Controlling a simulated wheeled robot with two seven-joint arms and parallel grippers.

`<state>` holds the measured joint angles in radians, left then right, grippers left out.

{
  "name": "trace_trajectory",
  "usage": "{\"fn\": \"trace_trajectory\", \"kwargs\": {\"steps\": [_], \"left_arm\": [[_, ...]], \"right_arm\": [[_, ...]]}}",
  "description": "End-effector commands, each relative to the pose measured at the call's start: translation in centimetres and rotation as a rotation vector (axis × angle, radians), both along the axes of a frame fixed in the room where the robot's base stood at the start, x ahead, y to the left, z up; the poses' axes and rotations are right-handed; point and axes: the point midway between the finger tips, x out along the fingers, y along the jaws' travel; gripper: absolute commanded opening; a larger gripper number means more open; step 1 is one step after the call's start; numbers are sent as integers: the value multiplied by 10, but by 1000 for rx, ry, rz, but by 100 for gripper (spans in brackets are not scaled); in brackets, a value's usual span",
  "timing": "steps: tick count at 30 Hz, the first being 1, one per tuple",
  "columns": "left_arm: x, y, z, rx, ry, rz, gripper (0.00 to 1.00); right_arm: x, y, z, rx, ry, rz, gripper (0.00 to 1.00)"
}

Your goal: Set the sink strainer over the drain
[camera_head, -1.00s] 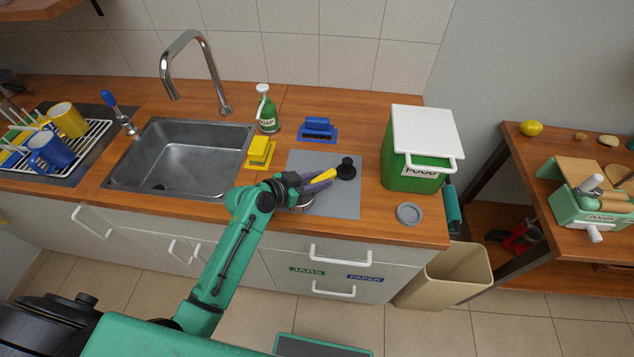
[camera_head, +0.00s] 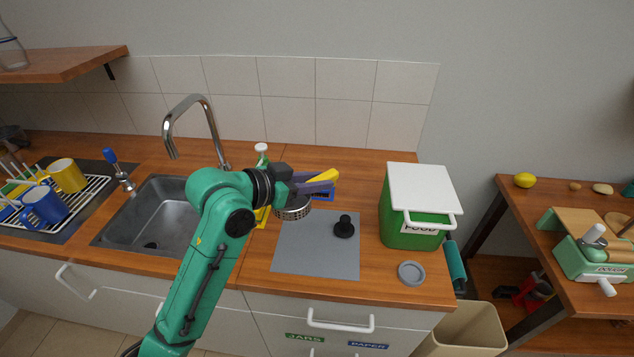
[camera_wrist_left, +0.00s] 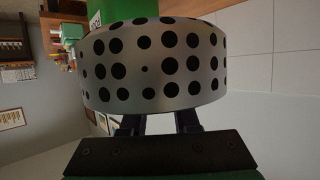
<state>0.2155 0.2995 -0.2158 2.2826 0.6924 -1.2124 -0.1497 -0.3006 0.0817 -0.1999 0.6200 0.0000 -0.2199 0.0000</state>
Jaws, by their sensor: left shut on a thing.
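The sink strainer (camera_head: 294,208) is a grey metal cup with rows of dark holes. My left gripper (camera_head: 310,183) is shut on it and holds it in the air, above the area between the sink and the grey mat. The strainer also fills the upper middle of the left wrist view (camera_wrist_left: 150,68), in front of the fingers. The steel sink (camera_head: 172,189) is to the left of the gripper, partly hidden by my arm. The drain (camera_head: 151,245) shows as a dark round spot in the sink floor. My right gripper is not in view.
The faucet (camera_head: 196,101) rises behind the sink. The green soap bottle (camera_head: 262,150) and a yellow item (camera_head: 262,216) are partly hidden by my arm. A black stopper (camera_head: 343,228) stands on the grey mat (camera_head: 310,258). A green food bin (camera_head: 405,225) stands right.

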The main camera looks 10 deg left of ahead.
Motion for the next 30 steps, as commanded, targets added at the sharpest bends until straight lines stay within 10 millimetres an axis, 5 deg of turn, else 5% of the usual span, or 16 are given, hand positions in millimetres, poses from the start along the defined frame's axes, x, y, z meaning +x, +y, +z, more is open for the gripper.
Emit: {"fn": "trace_trajectory", "kwargs": {"steps": [8,14,21,25,30], "left_arm": [[1,5,-12,0,4,49,0],[-5,45,-79,-2,18,358,0],[-79,97,-156,0,17,720,0],[-122,95,-173,1,12,753,0],[-148,85,-180,-1,3,733,0]], "right_arm": [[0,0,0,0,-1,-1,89],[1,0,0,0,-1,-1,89],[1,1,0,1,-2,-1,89],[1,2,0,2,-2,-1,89],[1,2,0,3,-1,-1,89]]}}
